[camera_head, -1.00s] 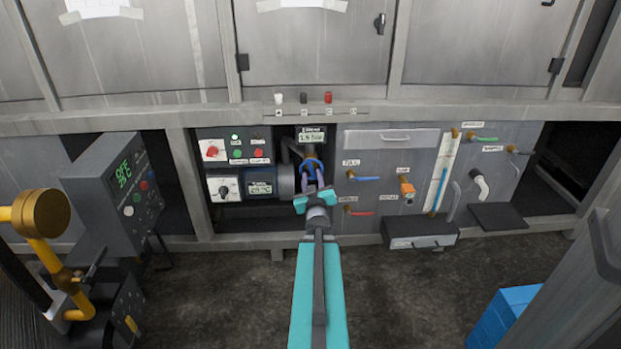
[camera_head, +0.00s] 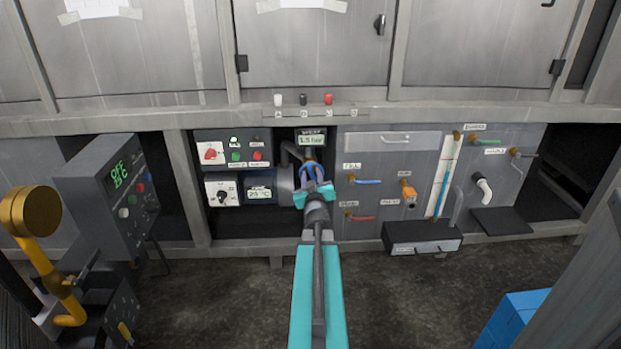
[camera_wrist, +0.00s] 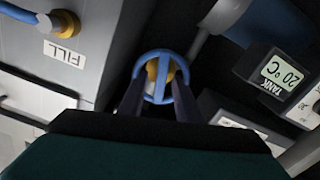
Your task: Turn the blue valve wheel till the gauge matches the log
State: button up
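The blue valve wheel (camera_head: 311,172) sits below a small pressure display (camera_head: 311,140) that appears to read 1.5 bar. In the wrist view the wheel (camera_wrist: 160,76) is a ring with a crossbar in front of a brass-coloured stem. My gripper (camera_head: 314,184) is at the wheel; in the wrist view its two dark fingers (camera_wrist: 160,92) stand apart, one at each side of the rim. I cannot tell whether they press on it. Papers on the upper doors, one at the left (camera_head: 92,7) and one at the centre (camera_head: 302,4), are cut off and unreadable.
A tank display (camera_head: 260,191) reading about 20 °C is left of the wheel, with switch panels beside it. Blue (camera_head: 367,181) and red (camera_head: 362,217) levers are close on the right. A grey control box (camera_head: 110,183) and yellow pipe (camera_head: 45,268) stand at the left.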

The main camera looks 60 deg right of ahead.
grip_shut()
jog(key=shift+n, duration=0.4)
grip_release()
dwell(0.4)
jog(key=shift+a, duration=0.15)
